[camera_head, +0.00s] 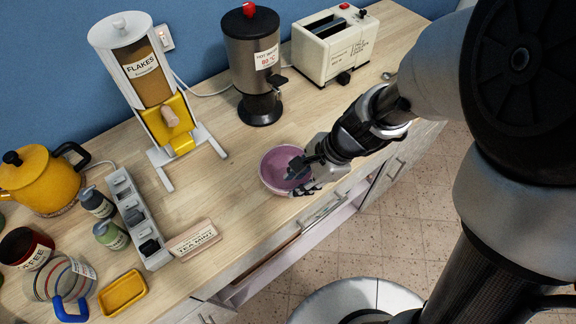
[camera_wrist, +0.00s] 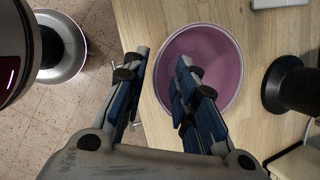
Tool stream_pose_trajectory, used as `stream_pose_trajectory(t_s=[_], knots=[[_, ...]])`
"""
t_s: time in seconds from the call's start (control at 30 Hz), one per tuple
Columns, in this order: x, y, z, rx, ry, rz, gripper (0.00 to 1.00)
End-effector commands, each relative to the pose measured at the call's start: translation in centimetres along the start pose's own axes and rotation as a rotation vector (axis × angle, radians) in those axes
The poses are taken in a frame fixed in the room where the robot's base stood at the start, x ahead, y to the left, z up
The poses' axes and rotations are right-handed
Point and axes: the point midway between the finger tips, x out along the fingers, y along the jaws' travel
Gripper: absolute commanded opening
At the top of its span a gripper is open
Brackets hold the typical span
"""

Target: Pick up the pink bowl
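The pink bowl (camera_head: 272,171) stands upright on the wooden counter near its front edge. It looks empty. It also shows in the wrist view (camera_wrist: 218,55), right of centre. My gripper (camera_head: 303,172) is at the bowl's front-right side and hides part of it in the head view. In the wrist view my gripper (camera_wrist: 162,58) is open. One finger reaches over the bowl's inside and the other is outside its rim, with the rim in the gap between them. I cannot tell whether either finger touches the bowl.
The hot water dispenser (camera_head: 253,65) stands behind the bowl, with the toaster (camera_head: 335,45) right of it. The flakes dispenser (camera_head: 150,85) and the tea mint box (camera_head: 194,240) are to the left. A drawer (camera_head: 290,258) stands open below the counter's front edge.

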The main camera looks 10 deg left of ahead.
Motion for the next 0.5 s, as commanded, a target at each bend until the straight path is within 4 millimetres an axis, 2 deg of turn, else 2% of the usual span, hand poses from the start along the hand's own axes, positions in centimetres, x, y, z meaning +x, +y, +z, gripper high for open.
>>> stream_pose_trajectory(t_s=[0.3,0.5], knots=[[4.7,0.2,-0.4,-0.001,0.000,0.003,0.26],[4.8,0.1,-0.3,0.000,0.001,0.001,0.26]])
